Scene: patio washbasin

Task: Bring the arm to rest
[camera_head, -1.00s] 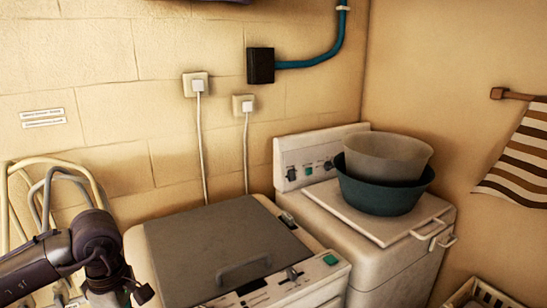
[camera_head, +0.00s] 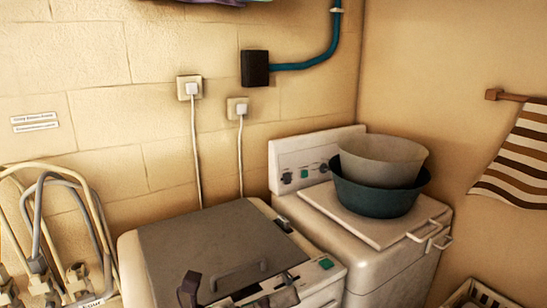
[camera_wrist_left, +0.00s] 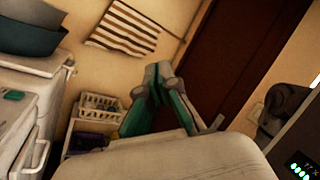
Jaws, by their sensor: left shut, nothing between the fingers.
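My left gripper (camera_head: 188,288) shows only as a small dark part at the bottom edge of the head view, in front of the washing machine lid (camera_head: 160,235). The rest of that arm is out of the frame. In the left wrist view, the left gripper's fingers (camera_wrist_left: 160,78) are together, with nothing seen between them. My right gripper is not seen in either view.
A second white machine (camera_head: 385,265) stands to the right, with a grey basin (camera_head: 385,150) inside a dark green basin (camera_head: 375,195). Bent hoses (camera_head: 45,215) are at the left. A striped towel (camera_head: 515,155) hangs right. A white crate (camera_wrist_left: 97,105) is low by the wall.

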